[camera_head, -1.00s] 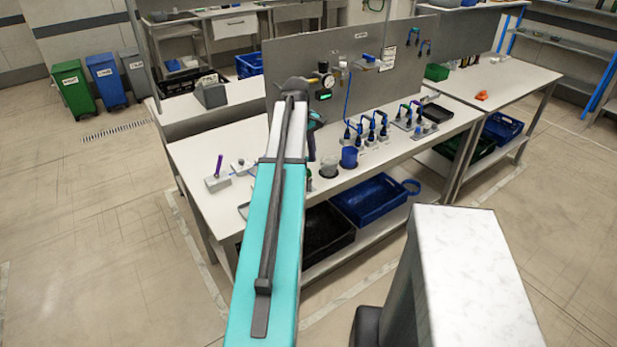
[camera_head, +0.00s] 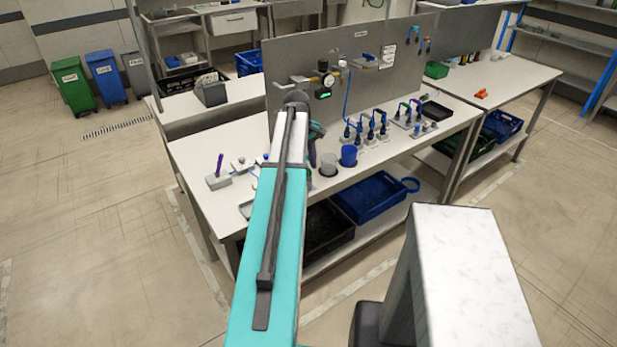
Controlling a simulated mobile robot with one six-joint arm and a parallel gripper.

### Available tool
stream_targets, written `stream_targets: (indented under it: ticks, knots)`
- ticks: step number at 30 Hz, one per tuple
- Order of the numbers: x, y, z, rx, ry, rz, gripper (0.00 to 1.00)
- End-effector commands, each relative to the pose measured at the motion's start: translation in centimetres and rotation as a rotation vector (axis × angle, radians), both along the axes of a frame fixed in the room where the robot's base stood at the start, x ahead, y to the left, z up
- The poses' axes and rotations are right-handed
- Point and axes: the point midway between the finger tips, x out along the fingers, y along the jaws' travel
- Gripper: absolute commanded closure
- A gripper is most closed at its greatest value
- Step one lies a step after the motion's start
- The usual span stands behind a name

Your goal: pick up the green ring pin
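I cannot make out the green ring pin in this view; my raised arm hides part of the workbench (camera_head: 205,150). A dark part that seems to be my gripper (camera_head: 312,153) shows just right of the arm, below a small teal part of my wrist. It is over the bench, left of the grey cup (camera_head: 328,166) and blue cup (camera_head: 349,156). Its fingers are too small and too hidden to read, and I cannot tell whether it holds anything.
A grey block with a purple pin (camera_head: 219,170) stands at the bench's left. Several blue connectors (camera_head: 367,128) stand right of the cups, near a black tray (camera_head: 436,110). A back panel (camera_head: 400,70) rises behind. A blue crate (camera_head: 372,200) and black crate (camera_head: 325,232) sit below.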

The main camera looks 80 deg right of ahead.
Motion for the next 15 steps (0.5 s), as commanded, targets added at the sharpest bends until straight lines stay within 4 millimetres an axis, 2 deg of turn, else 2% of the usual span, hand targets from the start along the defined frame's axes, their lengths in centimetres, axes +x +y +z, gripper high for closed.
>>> stream_targets:
  ticks: [2,6,8,15]
  knots:
    - [0.02,0.00,0.01,0.000,0.000,0.000,0.69]
    - [0.02,0.01,0.02,0.000,0.000,0.000,0.93]
    - [0.03,0.00,0.02,0.000,0.000,0.000,1.00]
    - [-0.01,-0.03,0.04,-0.002,0.001,0.000,1.00]
